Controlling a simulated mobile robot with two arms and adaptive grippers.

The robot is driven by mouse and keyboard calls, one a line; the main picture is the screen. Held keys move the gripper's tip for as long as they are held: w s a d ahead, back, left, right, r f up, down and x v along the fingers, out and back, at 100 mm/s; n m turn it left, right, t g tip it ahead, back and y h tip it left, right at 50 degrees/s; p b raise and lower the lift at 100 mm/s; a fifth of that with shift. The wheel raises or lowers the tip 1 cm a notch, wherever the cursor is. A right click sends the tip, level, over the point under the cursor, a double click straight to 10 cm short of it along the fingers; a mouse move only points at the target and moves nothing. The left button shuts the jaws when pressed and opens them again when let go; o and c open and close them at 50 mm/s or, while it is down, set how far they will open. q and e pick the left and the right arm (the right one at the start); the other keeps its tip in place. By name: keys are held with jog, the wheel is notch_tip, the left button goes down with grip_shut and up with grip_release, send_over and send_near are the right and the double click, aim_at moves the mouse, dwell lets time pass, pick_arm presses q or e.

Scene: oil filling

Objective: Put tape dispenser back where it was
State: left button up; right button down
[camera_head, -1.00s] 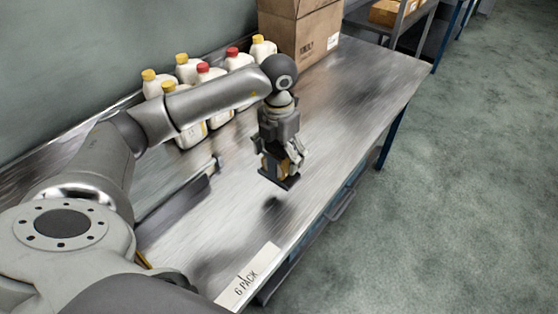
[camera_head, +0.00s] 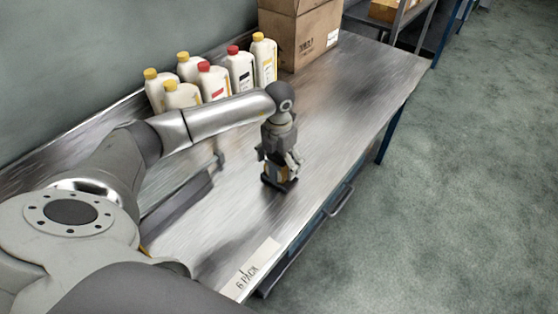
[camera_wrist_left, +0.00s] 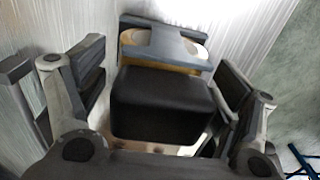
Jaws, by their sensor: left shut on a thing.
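The tape dispenser (camera_head: 279,180) is dark with a tan roll in it. It is at my left gripper (camera_head: 279,165), at or just above the metal tabletop near the table's front edge; I cannot tell if it touches. In the left wrist view the tape dispenser (camera_wrist_left: 165,60) lies between the two fingers of my left gripper (camera_wrist_left: 160,100), which is shut on it. The fingers hide part of it in the head view. My right gripper is not in view.
Several white bottles (camera_head: 213,82) with yellow and red caps stand at the back of the table (camera_head: 345,95). A cardboard box (camera_head: 302,35) is behind them to the right. A long dark metal tool (camera_head: 180,205) lies to the left. A "6 PACK" label (camera_head: 252,270) is on the front edge.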

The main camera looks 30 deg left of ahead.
pick_arm(q)
jog(key=o, duration=0.8)
jog(key=shift+f, duration=0.1)
jog(key=shift+c, duration=0.2)
jog(key=shift+r, duration=0.45)
notch_tip(320, 180, up, 12)
jog(key=b, duration=0.2)
jog(key=shift+f+b, duration=0.25)
jog(key=shift+b, duration=0.05)
